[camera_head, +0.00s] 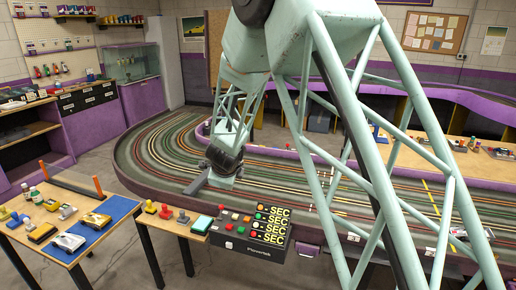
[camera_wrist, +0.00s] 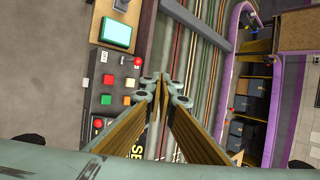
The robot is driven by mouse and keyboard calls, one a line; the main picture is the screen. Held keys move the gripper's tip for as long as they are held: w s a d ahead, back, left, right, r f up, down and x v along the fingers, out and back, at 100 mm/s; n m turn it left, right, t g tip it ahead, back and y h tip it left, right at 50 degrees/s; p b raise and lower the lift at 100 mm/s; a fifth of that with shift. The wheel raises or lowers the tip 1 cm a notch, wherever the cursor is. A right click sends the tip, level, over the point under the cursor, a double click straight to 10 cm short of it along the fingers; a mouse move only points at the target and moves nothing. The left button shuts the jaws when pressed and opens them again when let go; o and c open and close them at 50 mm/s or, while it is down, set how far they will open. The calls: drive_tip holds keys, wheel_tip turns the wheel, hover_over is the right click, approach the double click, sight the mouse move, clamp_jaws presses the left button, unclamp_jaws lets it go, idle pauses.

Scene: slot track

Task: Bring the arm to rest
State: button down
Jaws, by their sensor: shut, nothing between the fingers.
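My gripper (camera_wrist: 161,82) is shut and empty; its two fingers meet at the tips in the wrist view. In the head view my gripper (camera_head: 193,187) hangs at the end of my pale green lattice arm, near the track's front edge, left of and above the control box. The slot track (camera_head: 150,150) curves behind it with several coloured lanes. The black control box (camera_head: 238,243) has coloured buttons and yellow SEC displays. In the wrist view the control box (camera_wrist: 112,90) lies left of the fingers. I cannot tell how high the fingertips are above the track.
A table with a blue mat (camera_head: 118,208) and several toy cars stands at front left. A small table (camera_head: 165,222) with red and yellow knobs and a teal-topped block (camera_head: 202,224) adjoins the control box. Shelves, purple cabinets and a glass case (camera_head: 130,65) line the left wall.

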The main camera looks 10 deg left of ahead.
drive_tip(key=s+d+r+n+y, duration=0.1)
drive_tip(key=s+d+r+n, duration=0.1)
drive_tip(key=s+d+r, duration=0.4)
drive_tip(key=s+d+r+n, duration=0.1)
drive_tip(key=d+r+n, duration=0.2)
drive_tip(key=r, duration=0.5)
drive_tip(key=s+d+r+n+g, duration=0.2)
drive_tip(key=s+d+r+n, duration=0.3)
drive_tip(key=s+d+r, duration=0.75)
drive_tip(key=s+d+n+h, duration=0.1)
drive_tip(key=s+d+n, duration=0.2)
drive_tip(key=s+d, duration=0.4)
drive_tip(key=s+d+n+g+h, duration=0.1)
drive_tip(key=s+d+n, duration=0.2)
drive_tip(key=s+d, duration=0.5)
drive_tip(key=s+d+n+h, duration=0.1)
drive_tip(key=s+d+n, duration=0.2)
drive_tip(key=s, duration=2.1)
drive_tip(key=d, duration=0.4)
drive_tip(key=shift+d+g+h, duration=0.3)
drive_tip(key=shift+g, duration=0.1)
